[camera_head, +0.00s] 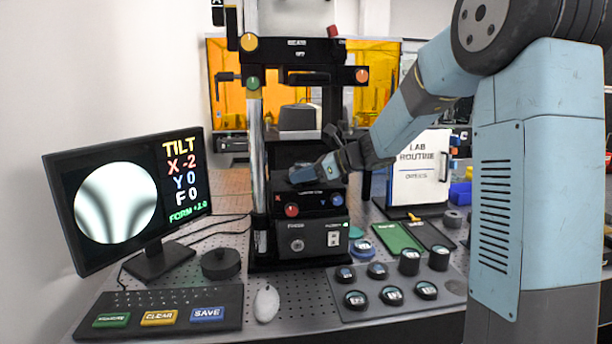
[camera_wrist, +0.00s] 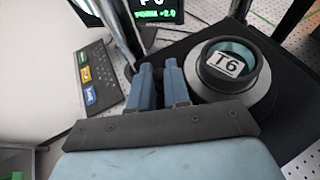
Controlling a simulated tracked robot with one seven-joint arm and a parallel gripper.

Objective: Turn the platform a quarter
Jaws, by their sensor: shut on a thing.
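The round dark grey platform (camera_wrist: 237,98) shows at the right in the wrist view. A glass-topped round piece labelled T6 (camera_wrist: 226,63) sits on it. My gripper (camera_wrist: 157,72) is beside the platform, at its left in the wrist view. The two blue fingers are close together and shut at the platform's side, but the part between them is hardly visible. In the head view my gripper (camera_head: 306,173) reaches into the black interferometer (camera_head: 310,250) from the right, just above its front panel, and the arm partly hides the platform.
A monitor (camera_head: 127,195) at the left shows bent fringes and TILT X -2, Y 0, F 0, FORM +2.0. A keyboard (camera_head: 165,300) with green, yellow and blue keys lies before it. Several round pieces stand on a grey tray (camera_head: 385,312). The interferometer's silver column (camera_head: 255,150) stands near my gripper.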

